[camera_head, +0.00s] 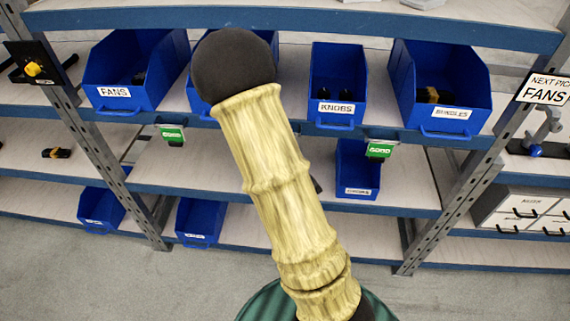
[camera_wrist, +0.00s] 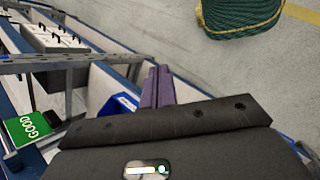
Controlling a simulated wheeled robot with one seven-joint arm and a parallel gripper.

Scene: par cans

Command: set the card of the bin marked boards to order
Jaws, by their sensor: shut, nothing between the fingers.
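No label that I can read says boards. The second upper bin (camera_head: 205,108) is mostly behind my arm, its label hidden. The labels of the small lower bins are too small to read surely. Two green cards reading GOOD hang at the shelf edge, a left card (camera_head: 172,135) and a right card (camera_head: 380,149). One GOOD card (camera_wrist: 22,130) shows large at the left of the wrist view. My gripper (camera_wrist: 158,85) is shut and empty, its purple fingers near a blue bin (camera_wrist: 124,103) and apart from the card. My arm hides it in the head view.
Blue bins marked FANS (camera_head: 125,75) and KNOBS (camera_head: 338,85) and another bin (camera_head: 440,90) stand on the upper shelf. A steel post (camera_head: 470,170) rises at the right. Drawers (camera_head: 520,208) stand beyond it. The floor in front is clear.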

